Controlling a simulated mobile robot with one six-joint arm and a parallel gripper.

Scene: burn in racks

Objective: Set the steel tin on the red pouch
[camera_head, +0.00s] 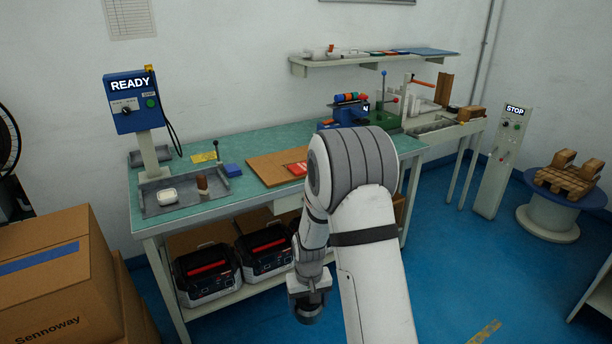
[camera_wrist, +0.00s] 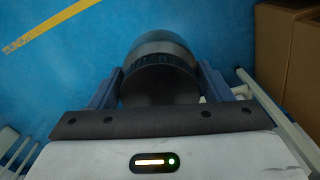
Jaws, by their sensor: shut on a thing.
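My gripper (camera_wrist: 159,76) is shut on a round dark grey thing with a smoother, lighter far part, which looks like the steel tin (camera_wrist: 163,46). The two blue-grey fingers press on either side of it. In the head view my gripper (camera_head: 309,296) hangs low in front of the workbench, below the bench top; the tin is mostly hidden there. A flat red item with a white mark, seemingly the red pouch (camera_head: 297,169), lies at the right edge of a brown board on the bench, partly hidden behind my arm.
Black cases (camera_head: 205,274) fill the shelf below. Cardboard boxes (camera_head: 50,270) stand left.

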